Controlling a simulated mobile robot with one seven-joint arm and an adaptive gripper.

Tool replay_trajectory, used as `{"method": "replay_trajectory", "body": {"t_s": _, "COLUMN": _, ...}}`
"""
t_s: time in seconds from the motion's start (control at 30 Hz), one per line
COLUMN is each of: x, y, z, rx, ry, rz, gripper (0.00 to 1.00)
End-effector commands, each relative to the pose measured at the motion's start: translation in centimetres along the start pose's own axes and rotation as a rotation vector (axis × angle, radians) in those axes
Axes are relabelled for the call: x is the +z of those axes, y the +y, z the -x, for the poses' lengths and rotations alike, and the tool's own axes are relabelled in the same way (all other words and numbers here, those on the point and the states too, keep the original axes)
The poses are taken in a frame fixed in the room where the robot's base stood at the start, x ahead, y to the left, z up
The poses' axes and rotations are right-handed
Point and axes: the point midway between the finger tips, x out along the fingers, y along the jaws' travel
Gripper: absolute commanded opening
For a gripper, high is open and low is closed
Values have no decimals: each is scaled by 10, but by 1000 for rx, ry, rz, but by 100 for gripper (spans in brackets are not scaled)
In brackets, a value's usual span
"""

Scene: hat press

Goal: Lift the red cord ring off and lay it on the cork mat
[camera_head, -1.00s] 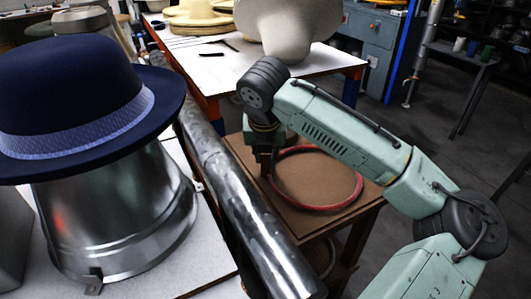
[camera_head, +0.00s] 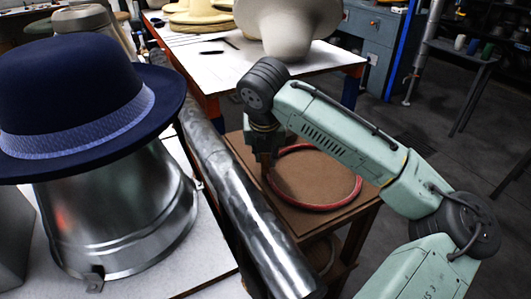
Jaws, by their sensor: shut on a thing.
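The red cord ring (camera_head: 325,207) lies flat, or very nearly so, over the brown cork mat (camera_head: 292,217) on a small wooden stand. I cannot tell whether all of it touches the mat. My gripper (camera_head: 267,170) points down at the ring's left side and is shut on the cord there. The fingertips are dark and small in this view. My arm hides part of the ring's far right edge. A navy felt hat (camera_head: 65,85) with a pale blue band sits on a metal cone (camera_head: 115,215) at the left, with no cord on it.
A long metal cylinder (camera_head: 235,205) lies between the hat's white table and the mat's stand. Behind the stand, a white-topped table (camera_head: 225,70) holds a pale hat form (camera_head: 288,25) and straw hats (camera_head: 195,12). Open floor lies to the right.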

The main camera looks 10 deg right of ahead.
Motion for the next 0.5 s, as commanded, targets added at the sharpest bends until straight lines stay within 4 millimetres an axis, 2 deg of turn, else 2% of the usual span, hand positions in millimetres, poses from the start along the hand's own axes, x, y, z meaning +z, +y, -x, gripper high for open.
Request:
{"method": "replay_trajectory", "body": {"t_s": 0.1, "x": 0, "y": 0, "z": 0, "rx": 0, "ry": 0, "rz": 0, "gripper": 0}}
{"method": "replay_trajectory", "body": {"t_s": 0.13, "x": 0, "y": 0, "z": 0, "rx": 0, "ry": 0, "rz": 0, "gripper": 19}}
{"method": "replay_trajectory", "body": {"t_s": 0.5, "x": 0, "y": 0, "z": 0, "rx": 0, "ry": 0, "rz": 0, "gripper": 41}}
